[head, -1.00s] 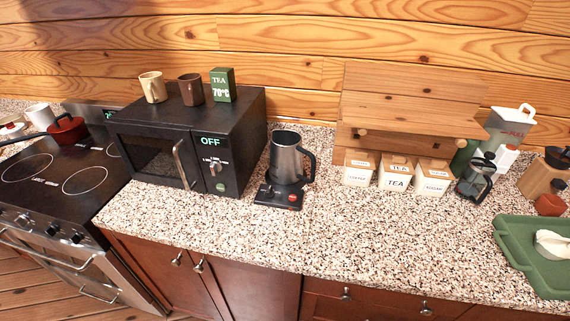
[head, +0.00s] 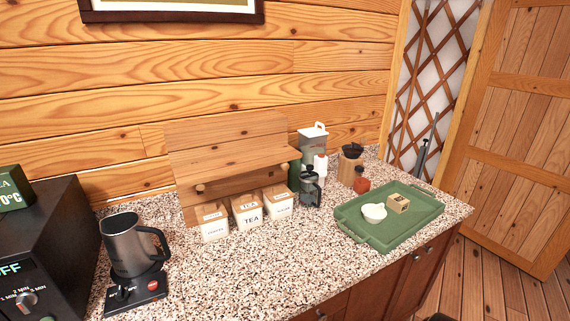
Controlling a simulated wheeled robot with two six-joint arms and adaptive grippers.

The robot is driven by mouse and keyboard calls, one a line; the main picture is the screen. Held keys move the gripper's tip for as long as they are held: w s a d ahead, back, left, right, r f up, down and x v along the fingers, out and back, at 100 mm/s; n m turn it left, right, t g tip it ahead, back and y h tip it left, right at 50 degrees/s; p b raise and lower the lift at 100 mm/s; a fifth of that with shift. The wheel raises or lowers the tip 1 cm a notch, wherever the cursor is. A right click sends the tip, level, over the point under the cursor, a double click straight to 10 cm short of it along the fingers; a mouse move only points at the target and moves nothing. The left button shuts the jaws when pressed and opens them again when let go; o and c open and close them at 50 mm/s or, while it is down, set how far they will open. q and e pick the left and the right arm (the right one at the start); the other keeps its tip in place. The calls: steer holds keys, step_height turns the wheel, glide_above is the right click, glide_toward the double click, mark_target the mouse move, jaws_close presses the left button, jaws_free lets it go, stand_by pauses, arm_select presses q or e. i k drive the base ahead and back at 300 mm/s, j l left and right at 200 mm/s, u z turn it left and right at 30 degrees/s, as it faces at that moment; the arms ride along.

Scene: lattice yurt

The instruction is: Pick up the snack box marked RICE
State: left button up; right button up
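No box with a readable RICE marking shows in the head view. Neither of my grippers is in view.
The speckled counter (head: 250,270) is clear in front. Canisters (head: 247,211) stand under a wooden shelf (head: 230,160), with a French press (head: 310,188) to their right. A kettle (head: 130,246) and microwave (head: 50,245) are at left. A door (head: 525,130) is at right.

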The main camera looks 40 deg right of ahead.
mark_target(397, 202)
steer(key=z, duration=2.25)
steer(key=i+l+u, duration=0.7)
steer(key=i+l, duration=0.15)
